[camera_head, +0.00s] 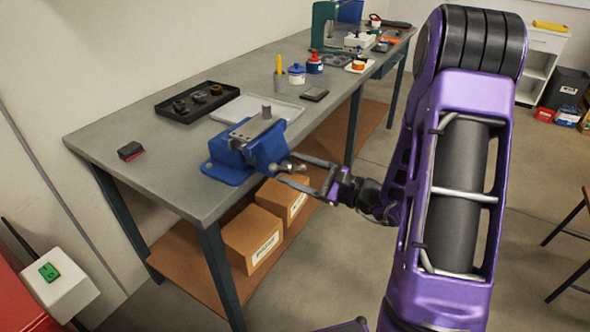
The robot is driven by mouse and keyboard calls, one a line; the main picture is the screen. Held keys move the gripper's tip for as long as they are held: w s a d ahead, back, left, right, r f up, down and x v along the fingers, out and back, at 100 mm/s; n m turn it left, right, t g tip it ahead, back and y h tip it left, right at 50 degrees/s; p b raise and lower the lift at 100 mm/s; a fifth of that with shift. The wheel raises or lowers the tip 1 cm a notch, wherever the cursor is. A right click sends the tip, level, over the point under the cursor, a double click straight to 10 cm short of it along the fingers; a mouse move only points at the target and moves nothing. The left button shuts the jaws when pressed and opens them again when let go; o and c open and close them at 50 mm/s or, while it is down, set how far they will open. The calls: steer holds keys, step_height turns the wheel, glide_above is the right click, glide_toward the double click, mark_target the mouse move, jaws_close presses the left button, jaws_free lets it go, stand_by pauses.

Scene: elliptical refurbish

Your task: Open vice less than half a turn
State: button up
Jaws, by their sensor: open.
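A blue vice (245,148) is mounted at the front edge of the grey workbench (145,185). A grey metal block (254,127) shows at its jaws, with a small upright piece on top. Its screw end and handle (287,167) face right, toward my arm, and are small and partly hidden. My gripper (293,172) is open, with its two long fingers reaching left to the vice's handle end, one on either side of it. I cannot tell whether the fingers touch the handle.
A black tray (160,110) with dark parts and a pale tray (225,111) lie behind the vice. Cardboard boxes (253,238) stand on the lower shelf. A red-black item (130,151) lies at the left.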

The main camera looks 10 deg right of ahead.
steer(key=shift+c, duration=0.2)
jaws_close()
stand_by(1.3)
